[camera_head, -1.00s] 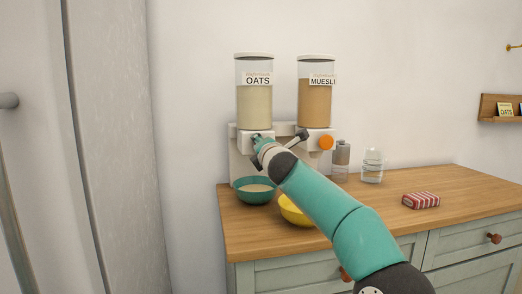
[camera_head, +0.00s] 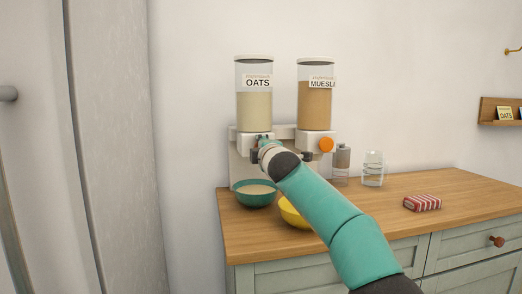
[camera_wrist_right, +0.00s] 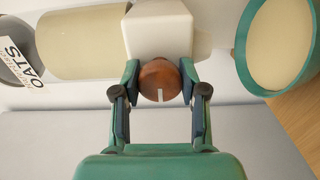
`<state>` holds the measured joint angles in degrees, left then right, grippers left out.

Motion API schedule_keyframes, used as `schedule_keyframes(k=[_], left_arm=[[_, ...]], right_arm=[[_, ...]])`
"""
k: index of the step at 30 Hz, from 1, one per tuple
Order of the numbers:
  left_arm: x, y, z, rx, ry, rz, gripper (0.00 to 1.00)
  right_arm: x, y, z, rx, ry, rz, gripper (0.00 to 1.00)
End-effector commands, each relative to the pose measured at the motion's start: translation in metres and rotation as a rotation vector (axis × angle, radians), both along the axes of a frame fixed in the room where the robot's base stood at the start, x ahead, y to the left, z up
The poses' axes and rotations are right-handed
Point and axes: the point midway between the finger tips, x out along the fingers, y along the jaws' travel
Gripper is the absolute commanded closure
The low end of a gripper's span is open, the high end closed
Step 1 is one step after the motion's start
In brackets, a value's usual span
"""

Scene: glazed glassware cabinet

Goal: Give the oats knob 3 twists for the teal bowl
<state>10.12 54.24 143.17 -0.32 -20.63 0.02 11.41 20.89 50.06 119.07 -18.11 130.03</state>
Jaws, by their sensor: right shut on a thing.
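The oats dispenser (camera_head: 254,108) is a clear cylinder of pale oats on a white housing. Its knob (camera_wrist_right: 158,82) is orange-brown with a white mark and shows in the right wrist view. My right gripper (camera_wrist_right: 160,92) is shut on this knob, one finger on each side; in the head view the gripper (camera_head: 263,144) hides the knob. The teal bowl (camera_head: 254,201) stands on the counter below the oats outlet and holds pale oats. Its rim also shows in the right wrist view (camera_wrist_right: 243,42). My left gripper is not in view.
The muesli dispenser (camera_head: 316,104) with an orange knob (camera_head: 326,144) stands to the right. A yellow bowl (camera_head: 291,214) is partly behind my arm. A shaker (camera_head: 341,161), a glass (camera_head: 373,169) and a red striped packet (camera_head: 422,202) stand on the wooden counter (camera_head: 462,187).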

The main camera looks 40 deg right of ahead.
Motion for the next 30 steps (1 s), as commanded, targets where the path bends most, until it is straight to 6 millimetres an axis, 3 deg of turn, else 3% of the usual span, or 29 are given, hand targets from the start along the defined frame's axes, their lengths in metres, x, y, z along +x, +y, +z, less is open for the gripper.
schedule_keyframes(k=[1,10,11,15,30], left_arm=[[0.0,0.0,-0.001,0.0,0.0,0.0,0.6],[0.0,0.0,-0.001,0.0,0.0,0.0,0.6],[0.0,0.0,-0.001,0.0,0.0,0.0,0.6],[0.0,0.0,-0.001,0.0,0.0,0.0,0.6],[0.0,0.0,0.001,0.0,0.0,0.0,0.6]], right_arm=[[0.004,0.002,-0.009,0.009,0.014,0.003,0.93],[0.004,0.002,-0.008,0.008,0.014,0.002,0.93],[0.004,0.002,-0.008,0.008,0.014,0.002,0.53],[0.003,0.001,-0.007,0.006,0.011,0.002,0.32],[-0.006,0.003,-0.001,0.002,0.004,-0.001,0.32]])
